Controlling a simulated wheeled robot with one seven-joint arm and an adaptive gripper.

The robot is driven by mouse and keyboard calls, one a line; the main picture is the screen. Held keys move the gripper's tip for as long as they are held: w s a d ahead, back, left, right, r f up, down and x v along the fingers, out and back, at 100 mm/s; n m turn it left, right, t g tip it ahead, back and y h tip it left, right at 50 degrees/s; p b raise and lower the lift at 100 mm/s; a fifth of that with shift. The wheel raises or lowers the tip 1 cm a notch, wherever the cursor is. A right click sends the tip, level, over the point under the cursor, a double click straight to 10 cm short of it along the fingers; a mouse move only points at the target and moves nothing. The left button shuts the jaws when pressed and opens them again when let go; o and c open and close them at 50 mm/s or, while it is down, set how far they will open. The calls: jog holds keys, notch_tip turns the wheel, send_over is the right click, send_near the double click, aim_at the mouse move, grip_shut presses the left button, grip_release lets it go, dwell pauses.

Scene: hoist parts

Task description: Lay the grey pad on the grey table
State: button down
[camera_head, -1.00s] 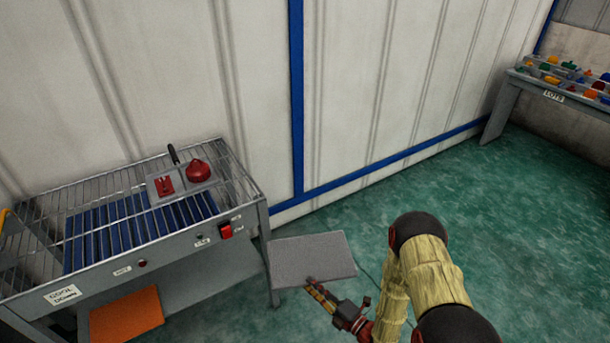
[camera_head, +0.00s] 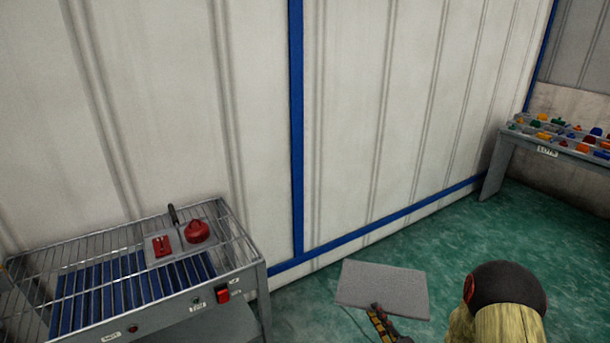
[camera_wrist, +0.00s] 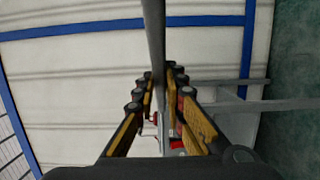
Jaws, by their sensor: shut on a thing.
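The grey pad (camera_head: 382,288) is a flat, thin rectangle held out in the air in front of the wall, over the green floor. My gripper (camera_head: 377,312) is shut on its near edge. In the wrist view the pad (camera_wrist: 155,45) shows edge-on as a narrow grey strip between the two fingers of my gripper (camera_wrist: 163,85). At the left stands a grey table-like frame (camera_head: 190,312) with a wire rack top and blue slats. I cannot tell whether it is the task's grey table.
A red kettle-like thing (camera_head: 197,231) and a red block (camera_head: 161,246) sit on a grey plate on the rack. A red switch (camera_head: 223,296) is on its front. A grey bench (camera_head: 545,150) with several coloured parts stands far right. Green floor (camera_head: 480,235) lies open between.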

jog(key=shift+m+h, duration=0.3)
jog(key=shift+h, duration=0.1)
jog(key=r, duration=0.4)
jog(key=w+r, duration=0.1)
jog(key=r, duration=0.1)
jog(key=shift+a+r, duration=0.1)
jog(key=shift+r, duration=0.15)
notch_tip(320, 180, up, 6)
jog(key=a, duration=0.2)
jog(key=shift+w+a+r, duration=0.2)
jog(key=shift+w+a, duration=0.1)
jog(key=shift+w, duration=0.05)
jog(key=shift+a, duration=0.1)
